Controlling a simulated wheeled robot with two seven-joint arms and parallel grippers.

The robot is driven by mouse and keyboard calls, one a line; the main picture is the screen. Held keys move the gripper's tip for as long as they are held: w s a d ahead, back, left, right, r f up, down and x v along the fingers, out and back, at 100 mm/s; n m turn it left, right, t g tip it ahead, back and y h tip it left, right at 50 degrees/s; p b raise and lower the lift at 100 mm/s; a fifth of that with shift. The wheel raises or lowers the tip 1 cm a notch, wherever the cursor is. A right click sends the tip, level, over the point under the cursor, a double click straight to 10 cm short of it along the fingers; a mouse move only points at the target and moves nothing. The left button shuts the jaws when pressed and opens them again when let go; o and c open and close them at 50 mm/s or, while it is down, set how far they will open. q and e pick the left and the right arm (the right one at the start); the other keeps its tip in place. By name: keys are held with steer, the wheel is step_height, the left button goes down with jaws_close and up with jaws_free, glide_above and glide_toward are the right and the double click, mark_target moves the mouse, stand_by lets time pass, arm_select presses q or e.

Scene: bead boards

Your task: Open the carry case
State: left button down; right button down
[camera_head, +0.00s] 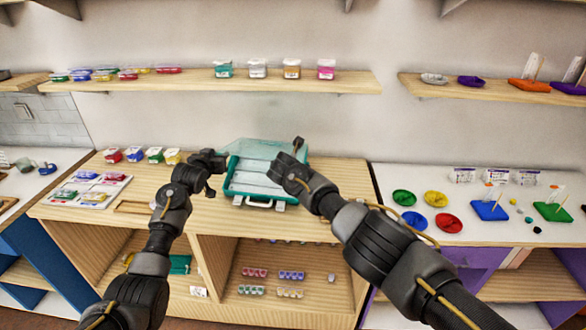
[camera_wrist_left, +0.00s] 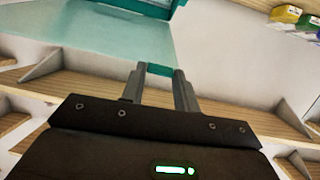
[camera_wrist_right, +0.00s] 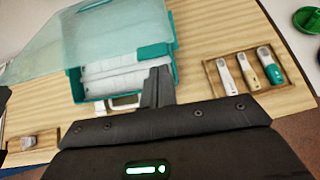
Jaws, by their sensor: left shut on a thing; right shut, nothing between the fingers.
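The teal carry case (camera_head: 262,188) lies on the wooden counter. Its clear teal lid (camera_head: 262,150) stands raised and tilted at the back, showing white inside the base. In the right wrist view the case base (camera_wrist_right: 78,88) and raised lid (camera_wrist_right: 85,45) also show. A white latch (camera_head: 281,207) sticks out at the front edge. My left gripper (camera_head: 222,160) is at the lid's left side; in the left wrist view its fingers (camera_wrist_left: 160,72) are shut on the lid's teal rim. My right gripper (camera_wrist_right: 158,82) is shut and empty, over the case's right part.
A wooden tray with several tools (camera_wrist_right: 250,72) lies right of the case. Small bead tubs (camera_head: 155,154) stand at the back left of the counter. A wall shelf (camera_head: 200,82) runs above. Coloured bowls (camera_head: 404,197) stand on the white counter at right.

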arm_select(q)
steer(key=shift+r, duration=0.15)
arm_select(e)
steer(key=shift+w+r, duration=0.15)
steer(key=shift+r, duration=0.4)
